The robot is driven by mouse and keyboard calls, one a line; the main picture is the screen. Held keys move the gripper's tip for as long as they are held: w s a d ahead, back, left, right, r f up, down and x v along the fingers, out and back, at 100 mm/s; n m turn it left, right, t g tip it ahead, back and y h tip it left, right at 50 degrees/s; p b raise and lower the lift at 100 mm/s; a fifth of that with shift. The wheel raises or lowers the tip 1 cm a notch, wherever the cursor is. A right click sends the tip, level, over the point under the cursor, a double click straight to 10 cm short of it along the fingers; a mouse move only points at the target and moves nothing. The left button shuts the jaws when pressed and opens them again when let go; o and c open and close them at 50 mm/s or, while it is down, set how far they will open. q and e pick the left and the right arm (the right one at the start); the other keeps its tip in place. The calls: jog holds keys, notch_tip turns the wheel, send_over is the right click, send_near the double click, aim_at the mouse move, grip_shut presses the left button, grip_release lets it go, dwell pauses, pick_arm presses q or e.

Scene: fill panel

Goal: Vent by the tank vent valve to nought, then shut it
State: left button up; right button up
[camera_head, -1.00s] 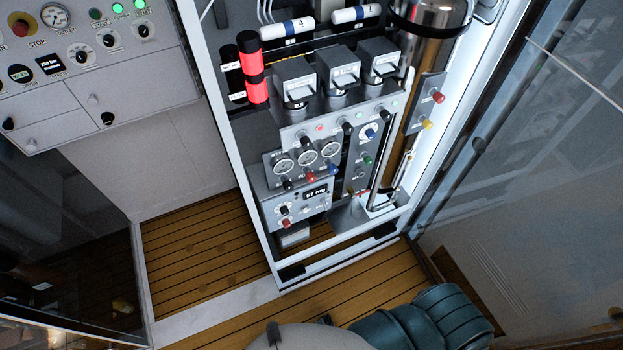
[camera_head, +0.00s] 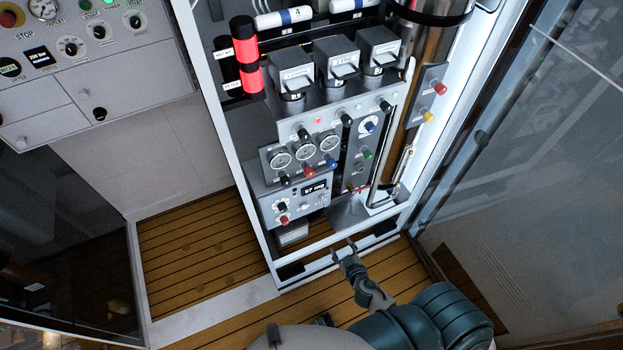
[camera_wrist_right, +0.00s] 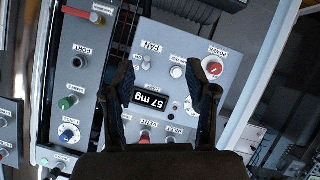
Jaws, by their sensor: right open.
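The tank vent valve cannot be told for sure. A red knob (camera_head: 309,172) stands in the row below the gauges on the cabinet panel. In the right wrist view a red knob (camera_wrist_right: 145,138) sits beside an upside-down label that seems to read VENT. A display (camera_head: 315,188) reads 57 mg and also shows upside down in the wrist view (camera_wrist_right: 150,100). My right gripper (camera_head: 345,247) is open and empty, in front of the cabinet's lower edge. Its fingers (camera_wrist_right: 168,78) frame the display from a distance. They touch no knob. My left gripper is out of view.
Three round gauges (camera_head: 304,153) sit above the knob row. Blue (camera_head: 369,125) and green (camera_head: 367,154) knobs are to the right. The cabinet's white frame (camera_head: 242,180) borders the panel. A control panel (camera_head: 80,65) is at upper left. Open wooden floor (camera_head: 195,250) lies below.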

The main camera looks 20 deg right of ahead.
aim_at(311, 176)
jog(key=w+a+r+t+y, duration=0.1)
jog(key=a+r+t, duration=0.15)
jog(key=r, duration=0.85)
jog(key=w+a+r+t, duration=0.1)
jog(key=r+t, duration=0.2)
jog(key=r, duration=0.7)
jog(key=w+p, duration=0.4)
jog(key=w, duration=1.2)
jog(key=shift+w, duration=0.7)
grip_shut()
